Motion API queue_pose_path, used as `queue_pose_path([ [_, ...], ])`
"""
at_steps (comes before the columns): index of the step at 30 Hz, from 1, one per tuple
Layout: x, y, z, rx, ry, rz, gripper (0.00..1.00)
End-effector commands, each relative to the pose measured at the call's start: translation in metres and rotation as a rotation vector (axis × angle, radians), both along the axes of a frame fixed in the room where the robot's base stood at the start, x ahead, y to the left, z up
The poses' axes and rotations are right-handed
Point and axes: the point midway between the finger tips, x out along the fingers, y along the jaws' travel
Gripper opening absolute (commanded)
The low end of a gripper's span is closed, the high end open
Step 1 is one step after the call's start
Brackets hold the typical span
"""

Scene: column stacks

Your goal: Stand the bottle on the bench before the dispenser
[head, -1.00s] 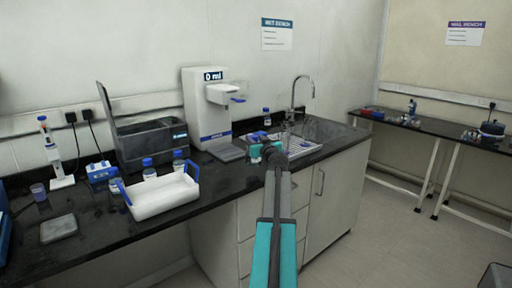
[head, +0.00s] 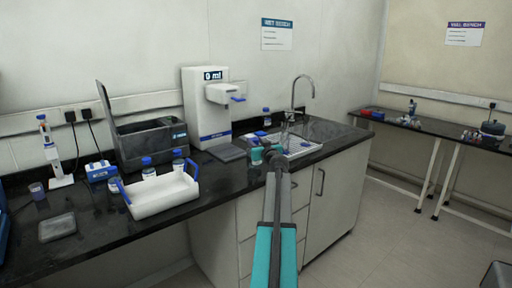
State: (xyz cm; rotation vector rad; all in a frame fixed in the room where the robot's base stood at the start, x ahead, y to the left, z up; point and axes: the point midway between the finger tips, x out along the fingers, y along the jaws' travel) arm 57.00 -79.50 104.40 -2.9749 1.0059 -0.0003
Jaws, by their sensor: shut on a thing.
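The white dispenser (head: 194,105) stands against the wall on the black bench, with a "0 ml" display, a blue part under its spout and a grey tray at its foot. My gripper (head: 262,155), with teal fingers, is over the bench to the right of the dispenser's tray, in front of the sink. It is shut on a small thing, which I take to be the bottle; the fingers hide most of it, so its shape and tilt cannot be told. No bottle stands on the bench right before the dispenser.
A white carrier (head: 160,196) with blue handles is at the front left, with blue-capped bottles (head: 148,168) by its back edge. An open grey case (head: 150,146) stands behind. The sink (head: 302,150) and tap are to the right.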

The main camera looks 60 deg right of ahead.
Motion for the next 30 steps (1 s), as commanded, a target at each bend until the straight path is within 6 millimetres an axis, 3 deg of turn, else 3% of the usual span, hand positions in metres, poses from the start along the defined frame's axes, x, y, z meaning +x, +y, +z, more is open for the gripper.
queue_pose_path([
  [3,-0.0002,0.0001,-0.0098,0.000,-0.001,-0.001,0.00],
  [17,-0.0002,0.0001,-0.0116,0.001,-0.002,0.000,0.00],
  [18,-0.0001,0.0000,-0.0130,0.001,-0.001,0.000,0.39],
  [20,-0.0001,0.0000,-0.0131,0.001,-0.001,0.000,0.49],
  [21,-0.0006,-0.0005,-0.0131,0.001,-0.001,-0.001,0.53],
  [30,-0.0009,-0.0009,-0.0130,0.000,0.000,-0.001,0.53],
])
